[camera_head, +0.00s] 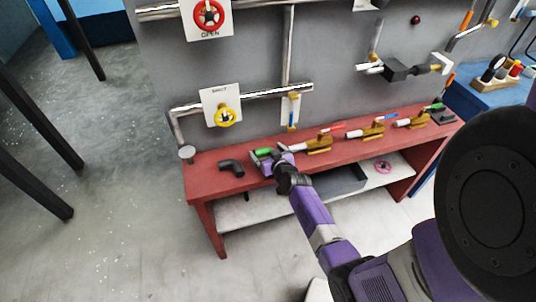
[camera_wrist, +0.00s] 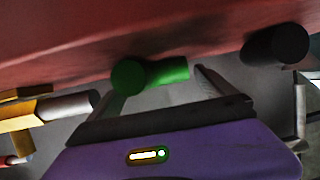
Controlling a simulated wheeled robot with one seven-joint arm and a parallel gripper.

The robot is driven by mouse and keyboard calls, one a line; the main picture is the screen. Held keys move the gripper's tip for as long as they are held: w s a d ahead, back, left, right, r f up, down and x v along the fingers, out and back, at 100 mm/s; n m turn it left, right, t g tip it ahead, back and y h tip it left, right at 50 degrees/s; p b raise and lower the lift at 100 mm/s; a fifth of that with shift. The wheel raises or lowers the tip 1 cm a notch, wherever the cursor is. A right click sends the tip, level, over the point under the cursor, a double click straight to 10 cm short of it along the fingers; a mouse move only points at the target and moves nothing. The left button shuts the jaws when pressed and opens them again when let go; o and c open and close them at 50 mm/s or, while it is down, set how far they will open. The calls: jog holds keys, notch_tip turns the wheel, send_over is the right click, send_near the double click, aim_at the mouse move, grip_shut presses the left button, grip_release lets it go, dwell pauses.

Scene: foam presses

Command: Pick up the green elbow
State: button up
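The green elbow (camera_head: 263,152) lies on the red bench near its left part in the head view, partly hidden by my gripper. In the wrist view the green elbow (camera_wrist: 165,70) shows its round end at left and a shorter arm pointing right. My gripper (camera_head: 275,162) is low over the bench, right at the green elbow. In the wrist view my gripper (camera_wrist: 160,80) is open, with one finger on each side of the elbow. I cannot tell whether the fingers touch it.
A dark grey elbow (camera_head: 231,167) lies on the red bench (camera_head: 212,184) left of the green one; it also shows in the wrist view (camera_wrist: 276,45).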

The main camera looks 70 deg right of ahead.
jog(key=c, duration=1.5)
jog(key=shift+o, duration=0.2)
jog(key=shift+r, duration=0.1)
